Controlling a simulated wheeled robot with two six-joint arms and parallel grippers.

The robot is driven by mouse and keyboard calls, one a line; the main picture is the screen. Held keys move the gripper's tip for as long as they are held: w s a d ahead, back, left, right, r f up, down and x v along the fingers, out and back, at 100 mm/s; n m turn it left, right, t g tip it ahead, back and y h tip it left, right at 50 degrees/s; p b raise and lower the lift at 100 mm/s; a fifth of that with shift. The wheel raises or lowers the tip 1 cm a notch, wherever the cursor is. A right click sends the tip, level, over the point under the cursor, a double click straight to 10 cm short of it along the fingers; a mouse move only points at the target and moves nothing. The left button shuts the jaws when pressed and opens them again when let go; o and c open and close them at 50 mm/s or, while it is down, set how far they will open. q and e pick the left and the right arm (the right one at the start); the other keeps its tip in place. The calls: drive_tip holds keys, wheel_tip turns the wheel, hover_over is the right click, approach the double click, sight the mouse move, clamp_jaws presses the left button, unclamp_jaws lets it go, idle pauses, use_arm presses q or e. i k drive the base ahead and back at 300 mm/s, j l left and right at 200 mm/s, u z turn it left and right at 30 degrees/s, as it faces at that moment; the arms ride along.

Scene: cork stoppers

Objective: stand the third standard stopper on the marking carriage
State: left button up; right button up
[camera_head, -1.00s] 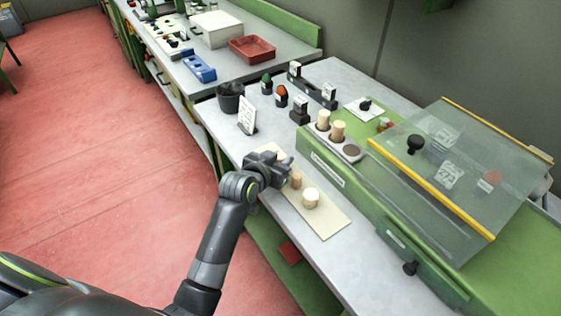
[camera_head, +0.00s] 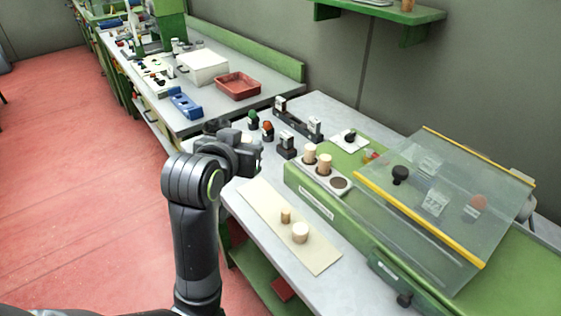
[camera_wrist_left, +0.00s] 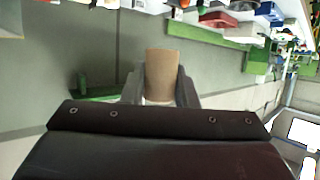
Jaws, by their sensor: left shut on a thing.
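My left gripper (camera_head: 248,157) is raised at the left of the bench, left of the marking carriage. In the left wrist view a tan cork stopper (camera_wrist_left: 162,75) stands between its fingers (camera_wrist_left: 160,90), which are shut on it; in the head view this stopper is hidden. The pale marking carriage (camera_head: 350,175) bears two standing stoppers (camera_head: 310,153) (camera_head: 325,164). Its third round seat (camera_head: 339,183), nearest the clear guard, is dark and empty. On the cream mat (camera_head: 262,203) stand a small, slim stopper (camera_head: 286,215) and a wide pale one (camera_head: 300,232). My right gripper is out of view.
A tilted clear guard with yellow edges (camera_head: 405,205) and black knob covers the green machine right of the carriage. Dark stamp holders (camera_head: 286,145) stand behind the carriage.

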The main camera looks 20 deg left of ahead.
sight(339, 182)
drive_tip(key=j+z, duration=0.1)
drive_tip(key=j, duration=0.45)
drive_tip(key=i+j, duration=0.1)
drive_tip(key=j, duration=0.45)
drive_tip(key=z, duration=1.1)
